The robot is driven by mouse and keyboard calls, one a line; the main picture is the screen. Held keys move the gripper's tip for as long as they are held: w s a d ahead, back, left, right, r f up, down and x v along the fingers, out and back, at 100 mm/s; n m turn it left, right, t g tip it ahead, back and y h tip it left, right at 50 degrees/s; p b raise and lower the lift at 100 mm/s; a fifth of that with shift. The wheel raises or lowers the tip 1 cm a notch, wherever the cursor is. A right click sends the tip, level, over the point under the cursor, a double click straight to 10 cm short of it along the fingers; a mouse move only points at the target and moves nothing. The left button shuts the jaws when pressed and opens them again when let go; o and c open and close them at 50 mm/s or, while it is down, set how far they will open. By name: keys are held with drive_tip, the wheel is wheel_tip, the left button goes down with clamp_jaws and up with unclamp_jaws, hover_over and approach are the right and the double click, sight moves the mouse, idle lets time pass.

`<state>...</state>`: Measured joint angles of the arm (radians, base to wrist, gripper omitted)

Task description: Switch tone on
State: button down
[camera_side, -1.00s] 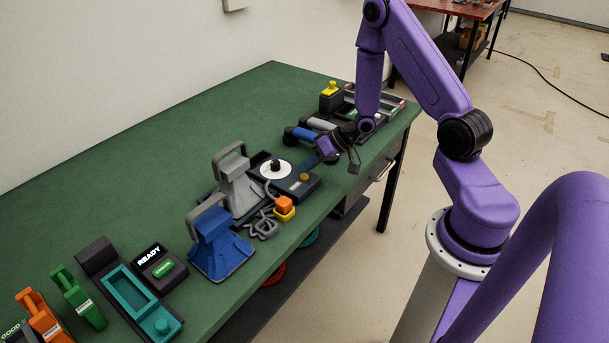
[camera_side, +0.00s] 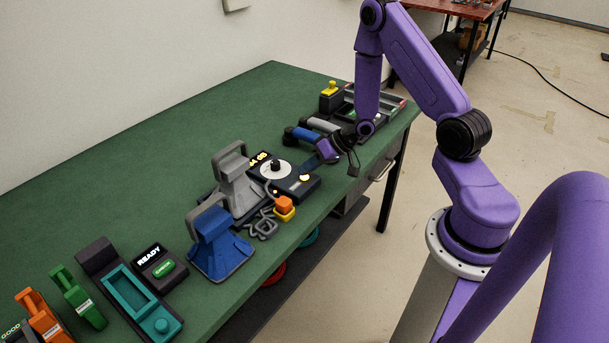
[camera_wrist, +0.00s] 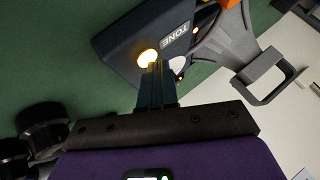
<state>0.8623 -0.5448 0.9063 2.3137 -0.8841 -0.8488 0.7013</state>
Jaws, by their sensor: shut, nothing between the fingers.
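The tone unit (camera_side: 293,187) is a dark navy box with a white dial disc (camera_side: 275,169) and a black knob. In the wrist view its face (camera_wrist: 140,32) carries the label TONE (camera_wrist: 174,40). A round button (camera_wrist: 147,56) glows warm yellow-white beside the label. It also shows in the side view (camera_side: 305,178). A small display (camera_side: 257,160) behind the dial glows yellow; its characters are too small to read surely. My gripper (camera_side: 309,168) is shut and empty. Its fingertips (camera_wrist: 158,67) are right at the glowing button; I cannot tell whether they touch it.
Grey (camera_side: 237,187) and blue (camera_side: 219,245) stands are left of the unit, with an orange-yellow block (camera_side: 284,207) in front. Blue and grey cylinders (camera_side: 302,135) lie behind my gripper. A READY box (camera_side: 160,265) and teal tray (camera_side: 131,293) are nearer. The green table is clear at the back left.

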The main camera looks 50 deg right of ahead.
sight(308, 176)
idle(0.3)
drive_tip(key=shift+r, duration=0.45)
drive_tip(key=shift+r, duration=3)
